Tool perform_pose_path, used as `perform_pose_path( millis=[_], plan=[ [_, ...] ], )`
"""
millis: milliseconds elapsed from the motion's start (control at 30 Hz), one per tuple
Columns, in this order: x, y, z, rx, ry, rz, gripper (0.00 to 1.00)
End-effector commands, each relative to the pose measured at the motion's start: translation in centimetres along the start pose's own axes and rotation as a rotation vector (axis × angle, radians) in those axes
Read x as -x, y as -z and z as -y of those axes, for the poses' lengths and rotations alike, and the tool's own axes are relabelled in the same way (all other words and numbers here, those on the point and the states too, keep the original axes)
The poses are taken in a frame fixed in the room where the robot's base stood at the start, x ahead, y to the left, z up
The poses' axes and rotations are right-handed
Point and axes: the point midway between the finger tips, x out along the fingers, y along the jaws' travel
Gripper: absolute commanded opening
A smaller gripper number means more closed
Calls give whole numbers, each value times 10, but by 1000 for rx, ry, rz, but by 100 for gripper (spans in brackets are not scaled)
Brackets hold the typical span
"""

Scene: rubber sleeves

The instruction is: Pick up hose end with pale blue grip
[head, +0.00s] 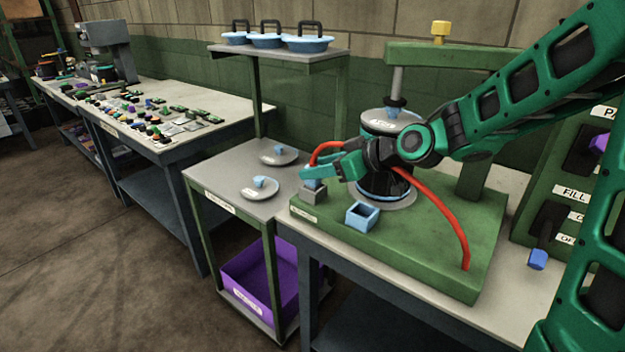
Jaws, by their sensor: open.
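A red hose (440,200) rises from the right of the green base (420,260), passes behind my arm and shows again as a red loop (325,147) at the left. A pale blue grip (313,184), apparently the hose end's, sits at a small grey block (312,196) on the base's left edge. My gripper (318,170) is open, with its green fingers pointing left, right at the grip. The fingers partly cover the grip and hose end. I cannot tell whether they touch the grip or stand around it.
A capped cylinder (383,123) stands under the green press arm, close behind my gripper. An open pale blue square socket (362,216) is on the base in front. A grey cart (225,180) with two knobbed lids stands left. A control panel (570,170) is at right.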

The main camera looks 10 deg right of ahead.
Motion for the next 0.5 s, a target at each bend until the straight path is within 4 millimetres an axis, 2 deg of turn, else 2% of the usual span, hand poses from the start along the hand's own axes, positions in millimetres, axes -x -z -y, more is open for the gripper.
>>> perform_pose_path(
  millis=[100,333,500],
  plan=[
    [-12,-1,-4,-3,-4,0,48],
    [-25,-3,-7,-6,-7,1,48],
    [-49,-5,-8,-7,-7,1,48]
  ],
)
